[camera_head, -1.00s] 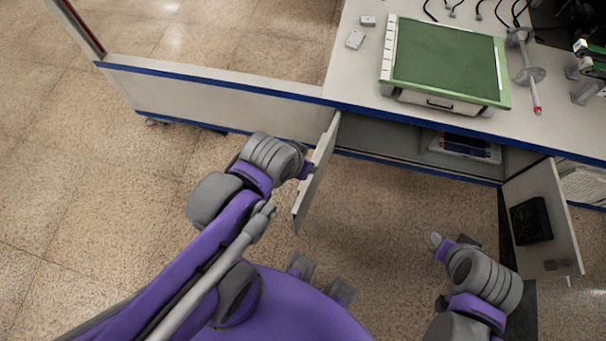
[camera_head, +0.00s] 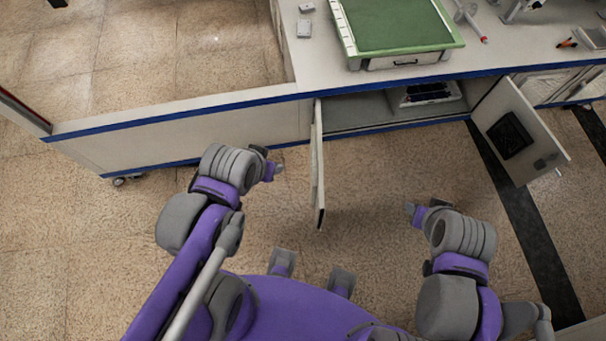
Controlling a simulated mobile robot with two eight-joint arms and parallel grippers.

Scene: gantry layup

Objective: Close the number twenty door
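Two cabinet doors stand open under the bench, and I cannot read a number on either. The left door (camera_head: 318,170) is seen nearly edge-on and juts out toward me. The right door (camera_head: 523,132) is swung out to the right, with a black panel on its inner face. The cabinet opening (camera_head: 365,112) lies between them. My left gripper (camera_head: 275,170) is just left of the left door, apart from it; its finger gap is not clear. My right gripper (camera_head: 412,211) is over the floor between the doors, touching nothing; its finger gap is not clear either.
The bench top (camera_head: 310,68) carries a green-topped unit (camera_head: 390,25) with a drawer. A device (camera_head: 430,92) sits inside the cabinet. A long low panel (camera_head: 190,135) runs left from the cabinet. The floor (camera_head: 370,190) between the doors is clear.

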